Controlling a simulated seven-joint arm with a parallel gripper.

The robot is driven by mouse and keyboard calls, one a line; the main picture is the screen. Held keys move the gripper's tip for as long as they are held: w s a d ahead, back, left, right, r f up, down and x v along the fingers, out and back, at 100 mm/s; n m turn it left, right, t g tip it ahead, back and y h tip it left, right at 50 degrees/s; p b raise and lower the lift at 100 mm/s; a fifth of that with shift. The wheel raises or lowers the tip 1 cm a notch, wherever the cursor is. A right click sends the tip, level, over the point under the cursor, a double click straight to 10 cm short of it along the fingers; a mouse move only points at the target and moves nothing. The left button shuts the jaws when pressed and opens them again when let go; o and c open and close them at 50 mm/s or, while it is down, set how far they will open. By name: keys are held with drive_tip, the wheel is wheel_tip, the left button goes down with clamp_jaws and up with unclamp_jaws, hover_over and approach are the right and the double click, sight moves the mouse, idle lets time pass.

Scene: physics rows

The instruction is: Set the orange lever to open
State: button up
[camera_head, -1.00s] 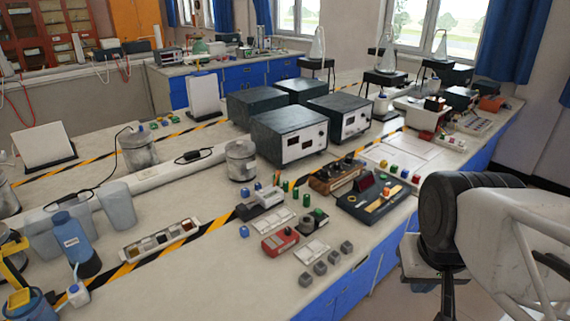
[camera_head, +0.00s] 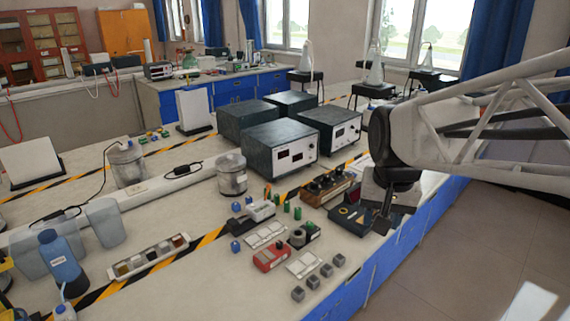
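A dark panel box (camera_head: 346,216) sits near the right front edge of the bench. A small orange-yellow part shows on its top. I cannot tell whether that is the orange lever or how it is set, because it is small and my arm covers the panel's right side. My gripper (camera_head: 381,226) points down at the right end of this panel, by the bench edge. Its fingers are dark and small, so I cannot tell whether they are open or touching anything.
A brown box with dark knobs (camera_head: 325,188) stands just behind the panel. A red box (camera_head: 270,256), grey cubes (camera_head: 326,270) and small green and blue parts lie to the left. Large dark instruments (camera_head: 283,146) stand behind.

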drive_tip(key=w+a+m, duration=0.1)
drive_tip(key=w+a, duration=0.2)
drive_tip(key=w, duration=0.5)
drive_tip(key=w+a+m, duration=0.1)
drive_tip(key=w+a, duration=0.1)
drive_tip(key=w, duration=0.6)
drive_tip(key=m+g, duration=0.3)
drive_tip(key=m, duration=0.4)
hover_over(268, 186)
drive_tip(key=f, duration=2)
drive_tip(key=shift+w+a+f, duration=0.15)
drive_tip(key=shift+w+f, duration=0.05)
drive_tip(key=shift+f, duration=0.2)
drive_tip(key=shift+w+a+f+h, duration=0.2)
drive_tip(key=shift+a+f+h, duration=0.05)
drive_tip(key=shift+f+h, duration=0.05)
drive_tip(key=shift+s+d+f, duration=0.1)
drive_tip(key=shift+s+f, duration=0.05)
drive_tip(key=shift+f, duration=1.8)
drive_tip(key=shift+s+d+f, duration=0.1)
drive_tip(key=shift+s+f, duration=0.05)
drive_tip(key=shift+f, duration=1.8)
clamp_jaws()
